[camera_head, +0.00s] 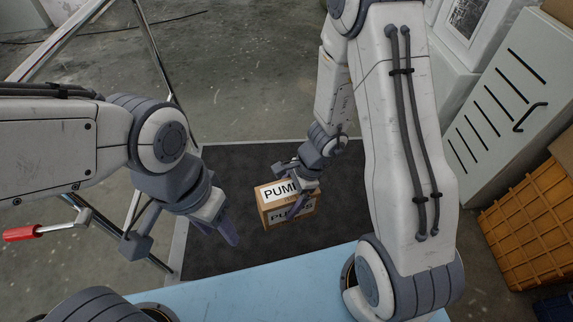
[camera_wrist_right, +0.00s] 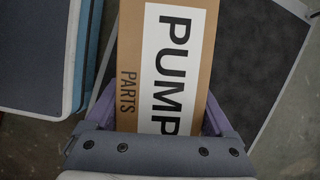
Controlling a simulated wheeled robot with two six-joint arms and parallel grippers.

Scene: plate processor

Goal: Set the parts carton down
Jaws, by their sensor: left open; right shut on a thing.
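The head view does not make clear whether the carton touches the dark surface beneath. My left gripper (camera_head: 220,232) is open and empty, left of the carton.
A dark mat-like surface (camera_head: 225,165) with a pale edge lies under and around the carton, largely clear. A light blue surface (camera_head: 240,285) is in front. A metal frame with a red handle (camera_head: 22,233) stands at left. A grey cabinet (camera_head: 495,120) and orange crate (camera_head: 530,235) stand at right.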

